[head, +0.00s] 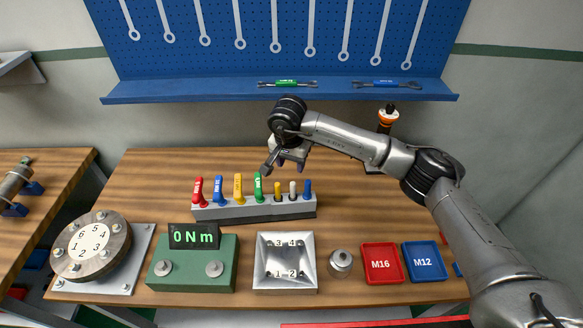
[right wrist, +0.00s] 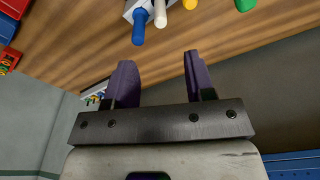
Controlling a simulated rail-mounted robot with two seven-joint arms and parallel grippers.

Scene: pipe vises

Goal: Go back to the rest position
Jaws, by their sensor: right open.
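My right gripper (head: 284,162) hangs above the workbench, behind the tool rack (head: 255,209). In the right wrist view its two purple-grey fingers (right wrist: 158,75) are apart, with nothing between them. The rack holds upright handles: red (head: 198,190), blue (head: 219,190), yellow (head: 238,187) and green (head: 258,187), plus smaller yellow, white and blue ones (head: 307,188) at its right end. In the right wrist view the small blue handle (right wrist: 138,28) stands beyond the fingers, apart from them. My left gripper is in neither view.
Wrenches lie on the blue shelf (head: 220,91) behind. A dark, orange-topped object (head: 388,116) stands behind my forearm.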

